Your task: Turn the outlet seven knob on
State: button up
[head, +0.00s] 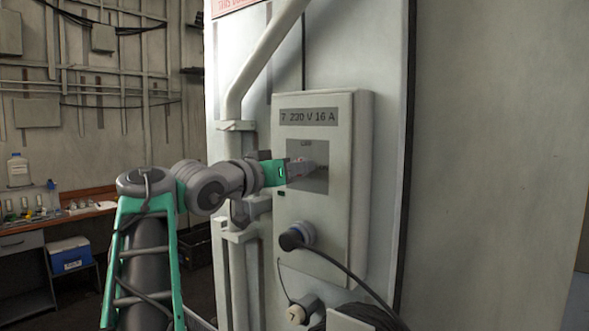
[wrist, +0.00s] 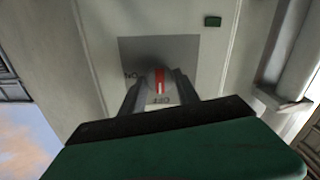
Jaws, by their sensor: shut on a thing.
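The outlet seven box is a pale grey wall box (head: 345,240) with a label reading "7 230 V 16 A" (head: 308,117). A dark grey square plate (head: 316,184) sits on its front; it also shows in the wrist view (wrist: 187,52). The knob (wrist: 159,80) on the plate has a red mark with a white line, running up and down in the wrist view, in line with the OFF lettering. The ON lettering is to the left there. My gripper (wrist: 157,84) is shut on the knob, one finger on each side. In the head view my gripper (head: 305,166) hides the knob.
A dark plug with a cable (head: 291,239) is in the socket below the plate. A thick pipe (head: 235,100) runs left of the box. A workbench with bottles (head: 40,225) and a blue cooler (head: 70,254) stand at far left.

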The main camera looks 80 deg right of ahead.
grip_shut()
jog(key=shift+w, duration=0.1)
jog(key=shift+m+b, duration=0.35)
jog(key=shift+m, duration=0.05)
jog(key=m+b, duration=0.4)
jog(key=m, duration=0.4)
jog(key=m+b, duration=0.3)
jog(key=m, duration=0.6)
jog(key=shift+a+r+b, duration=0.1)
jog(key=shift+r+b, duration=0.1)
jog(key=shift+b, duration=0.15)
